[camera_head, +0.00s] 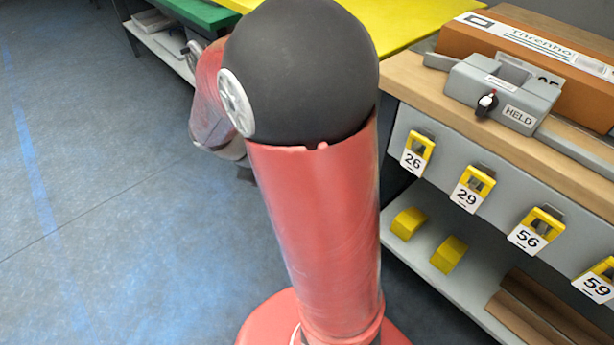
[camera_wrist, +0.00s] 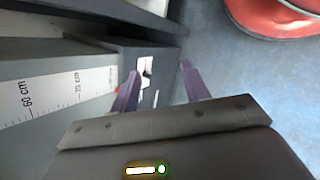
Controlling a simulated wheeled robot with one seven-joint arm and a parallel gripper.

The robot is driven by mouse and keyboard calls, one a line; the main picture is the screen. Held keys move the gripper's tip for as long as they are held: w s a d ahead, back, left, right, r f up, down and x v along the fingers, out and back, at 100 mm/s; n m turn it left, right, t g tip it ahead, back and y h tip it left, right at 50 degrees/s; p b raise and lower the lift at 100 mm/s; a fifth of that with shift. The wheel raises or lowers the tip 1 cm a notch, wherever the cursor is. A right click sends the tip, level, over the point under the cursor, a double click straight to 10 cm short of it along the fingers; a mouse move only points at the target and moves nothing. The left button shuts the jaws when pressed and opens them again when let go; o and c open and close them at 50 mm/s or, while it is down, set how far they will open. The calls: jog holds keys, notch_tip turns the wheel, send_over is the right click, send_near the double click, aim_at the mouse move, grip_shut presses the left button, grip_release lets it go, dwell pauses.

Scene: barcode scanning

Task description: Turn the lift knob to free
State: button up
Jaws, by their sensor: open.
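In the head view a grey box-shaped unit (camera_head: 500,92) stands on the wooden bench top at the right. A small black knob (camera_head: 484,108) with a white and red part is on its front. A plate reading HELD (camera_head: 519,116) is to the right of the knob. A smaller label (camera_head: 501,82) on top is too blurred to read surely.
A long brown carton (camera_head: 545,50) lies behind the unit. Yellow holders with number tags (camera_head: 472,189) hang along the bench front. Yellow blocks (camera_head: 449,254) lie on the lower shelf. A ruler strip (camera_wrist: 62,92) is beside my gripper. The floor (camera_head: 90,200) at left is clear.

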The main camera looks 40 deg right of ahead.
jog(key=w+d+f+n+t+h+b, duration=0.1)
jog(key=w+d+f+n+h, duration=0.3)
jog(key=f, duration=0.4)
jog(key=w+d+f+n+t+h+b, duration=0.1)
jog(key=w+d+f+n+h, duration=0.3)
jog(key=f, duration=0.5)
jog(key=w+d+f+n+t+h, duration=0.2)
jog(key=w+f+n+h, duration=0.1)
jog(key=f+n, duration=0.4)
jog(key=d+f, duration=0.1)
jog(key=d, duration=0.6)
jog(key=shift+d+f+m, duration=0.25)
jog(key=shift+m, duration=0.15)
jog(key=c, duration=1)
jog(key=shift+o, duration=0.2)
